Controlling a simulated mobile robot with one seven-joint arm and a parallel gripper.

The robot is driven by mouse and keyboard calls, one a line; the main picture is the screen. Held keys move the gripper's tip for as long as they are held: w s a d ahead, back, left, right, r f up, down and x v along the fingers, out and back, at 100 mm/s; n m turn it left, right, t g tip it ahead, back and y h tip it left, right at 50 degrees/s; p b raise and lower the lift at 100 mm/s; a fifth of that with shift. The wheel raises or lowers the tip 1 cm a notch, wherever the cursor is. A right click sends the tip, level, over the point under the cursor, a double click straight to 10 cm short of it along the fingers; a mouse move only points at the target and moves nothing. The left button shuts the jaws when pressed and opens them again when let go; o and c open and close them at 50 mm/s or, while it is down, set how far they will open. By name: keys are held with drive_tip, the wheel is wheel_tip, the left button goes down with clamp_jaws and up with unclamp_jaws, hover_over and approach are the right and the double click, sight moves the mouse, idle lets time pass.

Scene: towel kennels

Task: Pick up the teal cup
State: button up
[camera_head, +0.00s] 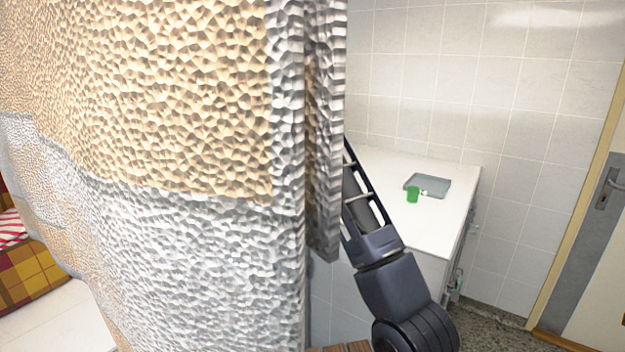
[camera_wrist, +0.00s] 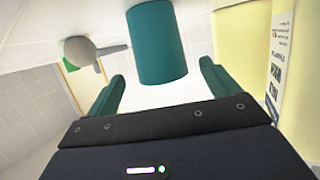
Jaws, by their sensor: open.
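The teal cup (camera_wrist: 157,42) shows in the wrist view as a plain cylinder at the top centre, just beyond my gripper (camera_wrist: 162,72). My gripper is open, with one teal finger on each side of the picture and the cup lined up between them. Gaps show between the cup and both fingers, and nothing is held. In the head view my gripper and this cup are hidden behind the hanging towel (camera_head: 180,100).
A green cup (camera_head: 413,195) stands on the white counter (camera_head: 440,220) beside a grey tray (camera_head: 428,184). The towel blocks the head view's left half. In the wrist view, a grey rounded object (camera_wrist: 80,50) is left of the teal cup and a yellow surface (camera_wrist: 240,45) is right.

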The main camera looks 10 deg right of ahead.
drive_tip(key=shift+x, duration=2.55)
drive_tip(key=shift+f, duration=0.1)
drive_tip(key=c, duration=1.1)
drive_tip(key=shift+o, duration=0.2)
